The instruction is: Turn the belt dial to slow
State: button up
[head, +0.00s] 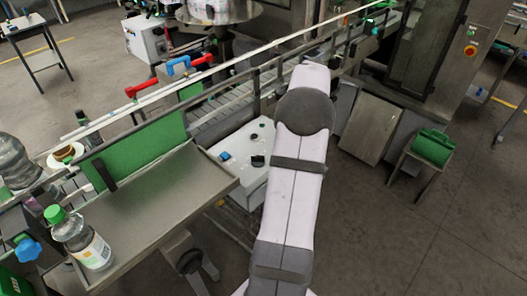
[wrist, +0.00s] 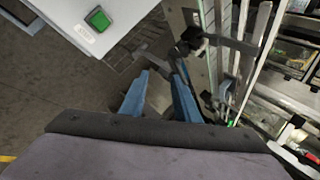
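In the head view a white control box (head: 240,170) stands beside the conveyor, partly covered by my arm. No dial is clearly visible near the fingers. In the head view the gripper is hidden behind my arm.
In the wrist view a pale panel with a green button (wrist: 97,19) lies at the upper left, and metal rails are at the right. In the head view a bottle with a green cap (head: 82,240) stands on a steel tray (head: 165,205). A green box (head: 433,146) sits at the right.

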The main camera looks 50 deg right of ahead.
jog(key=a+f+m+y, duration=0.1)
jog(key=a+f+y, duration=0.3)
jog(key=a, duration=0.4)
jog(key=g+y, duration=0.2)
jog(key=y, duration=0.3)
send_near(261, 156)
jog(key=f, duration=0.1)
jog(key=shift+s+a+f+m, duration=0.1)
jog(key=shift+m, duration=0.3)
jog(key=shift+f, duration=0.1)
jog(key=shift+p+x, duration=1.65)
jog(key=shift+x, duration=1.9)
grip_shut()
